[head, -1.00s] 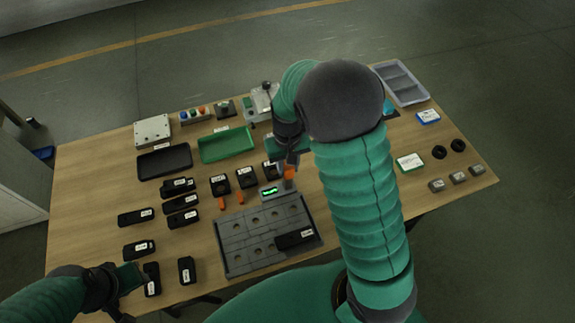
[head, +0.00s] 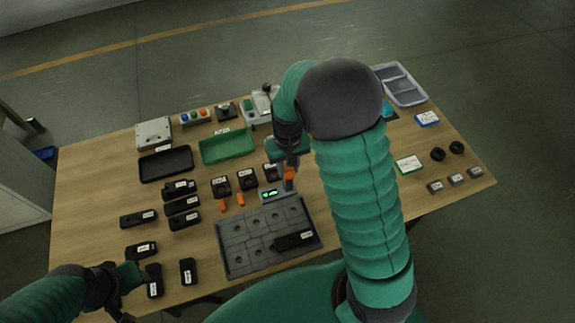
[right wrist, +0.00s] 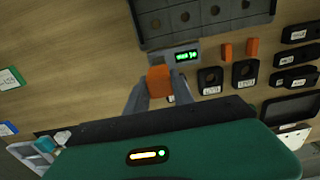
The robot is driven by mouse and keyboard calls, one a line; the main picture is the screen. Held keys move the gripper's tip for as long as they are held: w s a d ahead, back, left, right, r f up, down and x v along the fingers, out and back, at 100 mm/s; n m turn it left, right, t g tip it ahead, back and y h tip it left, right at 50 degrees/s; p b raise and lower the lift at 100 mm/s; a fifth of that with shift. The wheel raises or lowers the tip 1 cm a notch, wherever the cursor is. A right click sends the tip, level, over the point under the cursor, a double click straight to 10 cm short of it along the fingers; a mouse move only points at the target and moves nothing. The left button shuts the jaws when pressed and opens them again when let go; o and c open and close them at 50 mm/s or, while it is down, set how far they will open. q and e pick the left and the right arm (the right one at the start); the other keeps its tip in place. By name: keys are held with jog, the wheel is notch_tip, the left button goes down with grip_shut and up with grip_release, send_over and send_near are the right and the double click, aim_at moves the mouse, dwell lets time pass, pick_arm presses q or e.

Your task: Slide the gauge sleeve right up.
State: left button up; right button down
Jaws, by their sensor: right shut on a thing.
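The gauge (head: 275,197) is a small grey box with a lit green display, on the table just behind the grey holed fixture. It also shows in the right wrist view (right wrist: 186,57). The orange gauge sleeve (head: 289,174) stands at its right end. My right gripper (right wrist: 158,80) is shut on the sleeve, one grey finger on each side. The display digits are too small to read. The sleeve's lower end is hard to make out. My left gripper (head: 133,276) is at the table's front left, close to a black block (head: 154,281); its jaw opening is unclear.
Two loose orange pieces (head: 240,199) and several black labelled holders (head: 247,179) lie left of the gauge. The grey holed fixture (head: 235,255) carries one black block. A green tray (head: 228,146) is behind. My right arm covers the table right of the gauge.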

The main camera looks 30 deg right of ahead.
jog(key=c, duration=1.1)
grip_release()
jog(key=shift+r, duration=0.15)
notch_tip(320, 180, up, 17)
jog(key=shift+f+p, duration=0.15)
jog(key=shift+p, duration=0.45)
